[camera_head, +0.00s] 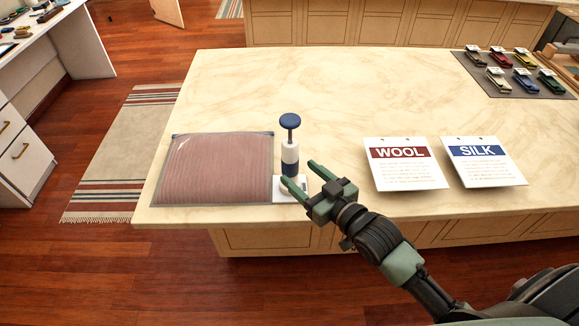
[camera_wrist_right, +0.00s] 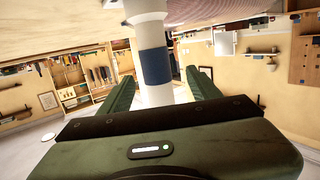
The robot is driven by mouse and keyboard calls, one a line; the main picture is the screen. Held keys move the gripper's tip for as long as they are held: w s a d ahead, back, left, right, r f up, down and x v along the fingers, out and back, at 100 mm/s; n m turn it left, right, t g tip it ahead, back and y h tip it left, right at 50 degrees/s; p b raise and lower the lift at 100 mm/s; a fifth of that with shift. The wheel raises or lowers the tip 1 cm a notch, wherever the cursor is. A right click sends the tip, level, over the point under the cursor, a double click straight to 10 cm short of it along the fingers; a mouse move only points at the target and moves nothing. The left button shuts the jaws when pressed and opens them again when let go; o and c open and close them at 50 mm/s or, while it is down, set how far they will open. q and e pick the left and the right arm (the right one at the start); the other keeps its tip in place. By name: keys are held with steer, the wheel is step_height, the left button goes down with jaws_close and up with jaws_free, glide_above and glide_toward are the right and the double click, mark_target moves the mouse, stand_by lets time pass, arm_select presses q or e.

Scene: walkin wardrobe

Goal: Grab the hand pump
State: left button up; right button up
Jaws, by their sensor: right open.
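The hand pump (camera_head: 290,152) stands upright on the counter, with a blue round knob on top, a white and dark blue body and a white base plate. It is at the right edge of a clear bag (camera_head: 221,168) with pinkish ribbed contents. My right gripper (camera_head: 302,174) is open at the pump's lower body. In the wrist view the pump's white and blue body (camera_wrist_right: 155,66) rises between the two green fingers (camera_wrist_right: 160,88). I cannot tell whether the fingers touch it. My left gripper is not in view.
The pale stone counter (camera_head: 330,85) is clear behind the pump. A WOOL card (camera_head: 405,170) and a SILK card (camera_head: 484,168) lie right of my gripper. Several coloured clip-like items sit on a dark mat (camera_head: 530,90) at the far right. A striped rug (camera_head: 115,150) lies on the floor.

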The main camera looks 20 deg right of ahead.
mark_target(296, 156)
steer(key=shift+w+d+r+t+y, duration=0.1)
steer(key=shift+w+r+t+y, duration=0.2)
steer(key=shift+r, duration=0.3)
steer(key=shift+w+d+r+t+y, duration=0.1)
steer(key=shift+w+r+t+y, duration=0.1)
steer(key=shift+w+r+t, duration=0.3)
steer(key=shift+w+a+r, duration=0.1)
steer(key=shift+w+r, duration=0.15)
steer(key=shift+r, duration=0.1)
steer(key=p+x, duration=0.1)
steer(key=x, duration=0.5)
steer(key=shift+w+a+p, duration=0.1)
steer(key=shift+a+p, duration=0.1)
steer(key=shift+p, duration=0.2)
steer(key=shift+w+a+f, duration=0.1)
steer(key=shift+w+a, duration=0.05)
steer(key=shift+w, duration=0.2)
steer(key=shift+c, duration=0.3)
jaws_close()
